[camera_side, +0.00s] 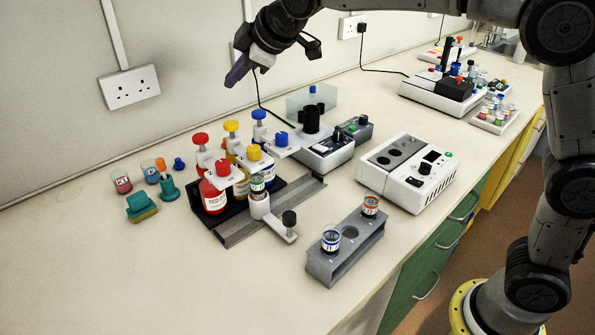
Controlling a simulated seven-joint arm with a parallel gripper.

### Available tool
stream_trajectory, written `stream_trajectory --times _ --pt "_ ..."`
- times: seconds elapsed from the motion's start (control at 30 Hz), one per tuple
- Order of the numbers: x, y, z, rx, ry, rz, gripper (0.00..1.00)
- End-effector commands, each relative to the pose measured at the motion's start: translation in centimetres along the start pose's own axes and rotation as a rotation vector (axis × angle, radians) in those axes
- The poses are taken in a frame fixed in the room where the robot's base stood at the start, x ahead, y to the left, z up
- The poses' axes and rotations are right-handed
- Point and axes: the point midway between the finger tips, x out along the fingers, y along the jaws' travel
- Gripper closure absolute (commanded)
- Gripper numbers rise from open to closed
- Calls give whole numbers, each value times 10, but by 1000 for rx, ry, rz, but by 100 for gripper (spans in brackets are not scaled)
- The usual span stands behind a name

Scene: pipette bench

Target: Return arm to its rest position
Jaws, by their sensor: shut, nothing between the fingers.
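My gripper (238,74) is in the air at the upper middle, in front of the back wall, above and behind the bench items. Its purple fingers are shut and point down to the left, with nothing between them. It is apart from everything on the bench. The arm reaches in from the right side, and part of it runs out of the top of the picture.
Bottles with red, yellow and blue caps (215,196) stand in a black rack at the middle. A grey holder (325,270) with small vials is in front. A white device (400,190) sits to its right. The bench's left front (90,285) is clear.

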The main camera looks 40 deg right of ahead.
Motion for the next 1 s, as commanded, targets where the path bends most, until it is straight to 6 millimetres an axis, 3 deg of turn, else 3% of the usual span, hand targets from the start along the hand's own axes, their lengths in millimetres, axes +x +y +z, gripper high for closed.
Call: stream_trajectory --times 0.1,0.23,0.37,0.5,0.63,0.8,0.9,1.0 --pt "-48 29 6 33 35 69 100" --pt "-111 36 44 99 28 114 100" --pt "-163 17 95 212 -6 126 100" --pt "-204 -26 156 367 -57 119 100" --pt "-225 -80 213 528 -122 96 100" --pt "-229 -153 275 728 -225 45 100" --pt "-224 -186 299 818 -293 5 100" --pt "-220 -204 312 888 -351 -22 100"
